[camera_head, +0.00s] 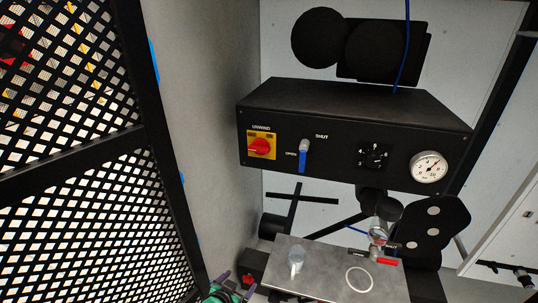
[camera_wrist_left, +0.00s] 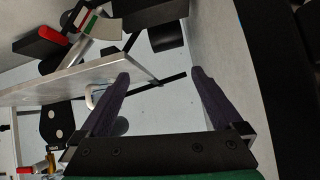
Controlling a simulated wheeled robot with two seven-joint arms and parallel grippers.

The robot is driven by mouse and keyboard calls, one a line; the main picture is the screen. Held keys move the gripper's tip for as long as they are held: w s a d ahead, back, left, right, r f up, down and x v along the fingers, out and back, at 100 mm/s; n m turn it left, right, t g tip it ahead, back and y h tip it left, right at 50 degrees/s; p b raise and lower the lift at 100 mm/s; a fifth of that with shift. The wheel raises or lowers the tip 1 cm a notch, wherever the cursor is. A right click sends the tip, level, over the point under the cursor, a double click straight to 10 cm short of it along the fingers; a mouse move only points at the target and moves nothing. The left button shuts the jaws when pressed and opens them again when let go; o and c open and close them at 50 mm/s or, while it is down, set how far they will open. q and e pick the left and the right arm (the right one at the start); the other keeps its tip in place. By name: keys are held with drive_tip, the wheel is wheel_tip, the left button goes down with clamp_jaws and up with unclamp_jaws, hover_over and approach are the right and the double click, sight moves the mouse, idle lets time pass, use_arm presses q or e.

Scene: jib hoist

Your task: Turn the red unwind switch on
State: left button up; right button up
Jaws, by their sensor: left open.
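The red unwind switch (camera_head: 260,146) is a rotary knob on a yellow plate (camera_head: 273,154) at the left end of the black control panel's front, under the label UNWIND. Its grip looks slightly tilted; I cannot read its setting. My left gripper (camera_head: 236,284) is at the bottom edge of the head view, well below the switch and apart from it. In the left wrist view my left gripper (camera_wrist_left: 159,73) has its two dark fingers spread wide with nothing between them. The switch is not seen in that view. My right gripper is not in view.
Right of the switch are a blue lever (camera_head: 303,160), a black dial (camera_head: 374,157) and a white gauge (camera_head: 429,167). Below the black panel (camera_head: 350,109) is a grey table (camera_head: 325,265) with a cup (camera_head: 296,261) and a ring (camera_head: 360,279). A mesh screen (camera_head: 75,150) stands left.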

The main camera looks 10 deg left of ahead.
use_arm(q)
drive_tip(key=w+d+r+t, duration=0.2)
drive_tip(key=w+r+t, duration=0.1)
drive_tip(key=r, duration=1.3)
drive_tip(key=n+t+p, duration=0.2)
drive_tip(key=t, duration=0.3)
approach(258, 149)
drive_tip(key=w+p, duration=0.1)
drive_tip(key=w, duration=0.3)
drive_tip(key=w+p, duration=0.2)
drive_tip(key=w, duration=0.2)
drive_tip(key=shift+w+d+r, duration=0.1)
drive_tip(key=shift+d+r, duration=0.05)
drive_tip(key=shift+r, duration=0.05)
drive_tip(key=shift+w, duration=0.15)
drive_tip(key=c, duration=1.3)
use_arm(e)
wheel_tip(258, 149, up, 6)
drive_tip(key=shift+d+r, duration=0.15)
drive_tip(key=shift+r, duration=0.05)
